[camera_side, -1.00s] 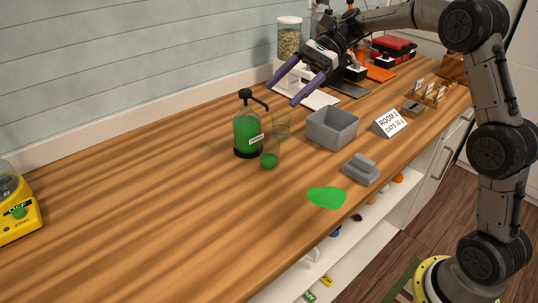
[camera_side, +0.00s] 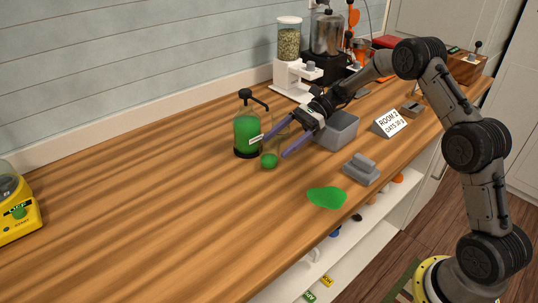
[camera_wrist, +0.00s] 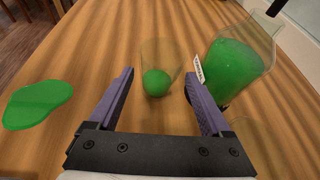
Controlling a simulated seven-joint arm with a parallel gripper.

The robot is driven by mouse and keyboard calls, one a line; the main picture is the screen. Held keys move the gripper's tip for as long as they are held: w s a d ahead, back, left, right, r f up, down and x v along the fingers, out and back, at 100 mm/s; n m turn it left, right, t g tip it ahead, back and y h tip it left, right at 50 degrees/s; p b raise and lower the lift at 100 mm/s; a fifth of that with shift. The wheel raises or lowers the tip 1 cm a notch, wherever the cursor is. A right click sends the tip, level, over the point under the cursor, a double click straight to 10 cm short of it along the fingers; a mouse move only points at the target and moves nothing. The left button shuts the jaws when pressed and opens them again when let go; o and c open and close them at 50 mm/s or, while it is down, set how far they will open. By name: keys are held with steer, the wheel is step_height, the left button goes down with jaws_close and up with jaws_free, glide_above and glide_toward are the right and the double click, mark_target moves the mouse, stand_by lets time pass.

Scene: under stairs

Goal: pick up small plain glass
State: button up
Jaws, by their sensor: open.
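A small clear glass with green at its bottom (camera_side: 269,160) stands upright on the wooden counter. It also shows in the wrist view (camera_wrist: 158,58), just ahead of and between my finger lines. A second clear glass (camera_side: 281,122) stands behind it, partly covered by my gripper; I cannot tell which of the two is the small plain one. My gripper (camera_side: 274,148) is open and low over the counter, its purple fingers pointing at the green-bottomed glass. In the wrist view my fingertips (camera_wrist: 159,76) are spread wide with nothing clearly held.
A green pump bottle (camera_side: 247,133) stands close beside the glass, near one finger in the wrist view (camera_wrist: 238,62).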

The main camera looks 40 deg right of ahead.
mark_target(262, 160)
steer(key=shift+a+f, duration=0.4)
steer(key=shift+f, duration=0.35)
steer(key=shift+x, duration=3.3)
jaws_close()
